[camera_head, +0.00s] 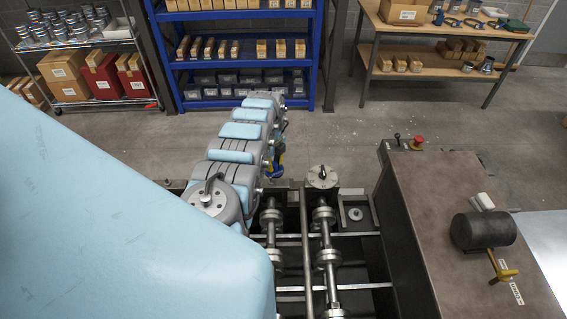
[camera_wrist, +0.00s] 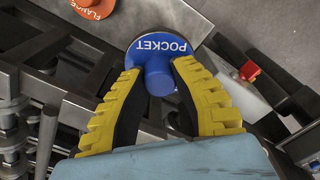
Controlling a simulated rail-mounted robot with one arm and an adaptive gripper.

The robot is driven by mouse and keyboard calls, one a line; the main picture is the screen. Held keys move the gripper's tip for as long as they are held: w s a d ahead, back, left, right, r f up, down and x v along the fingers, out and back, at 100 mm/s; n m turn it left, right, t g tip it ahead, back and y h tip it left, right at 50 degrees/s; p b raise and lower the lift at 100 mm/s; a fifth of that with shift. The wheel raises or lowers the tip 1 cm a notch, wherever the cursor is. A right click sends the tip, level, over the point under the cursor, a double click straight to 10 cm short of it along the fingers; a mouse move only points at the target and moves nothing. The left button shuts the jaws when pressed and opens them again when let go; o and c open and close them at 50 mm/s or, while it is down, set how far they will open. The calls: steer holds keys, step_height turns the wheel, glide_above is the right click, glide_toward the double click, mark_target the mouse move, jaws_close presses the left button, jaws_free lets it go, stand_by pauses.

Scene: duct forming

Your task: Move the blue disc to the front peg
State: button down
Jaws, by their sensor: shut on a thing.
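The blue disc (camera_wrist: 152,48), marked "POCKET", shows in the wrist view with a round blue knob. My gripper (camera_wrist: 158,74) has its two yellow fingers on either side of that knob and is shut on it. An orange disc (camera_wrist: 92,8), marked "FLANGE", lies at the top left of the wrist view, apart from the blue one and cut by the frame edge. In the head view my gripper (camera_head: 277,162) is partly hidden behind my arm. I cannot make out the front peg in either view.
A dark machine frame with rollers (camera_head: 325,257) and open gaps lies in front.

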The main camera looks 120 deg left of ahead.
steer(key=shift+f+b, duration=2.85)
steer(key=shift+f, duration=0.25)
steer(key=shift+f+b, duration=0.65)
steer(key=shift+f, duration=0.3)
steer(key=shift+w+f+b, duration=0.1)
steer(key=shift+f+b, duration=0.45)
steer(key=shift+f, duration=0.7)
steer(key=shift+c, duration=2.2)
jaws_free()
steer(key=shift+r+p, duration=4.3)
steer(key=shift+r, duration=0.2)
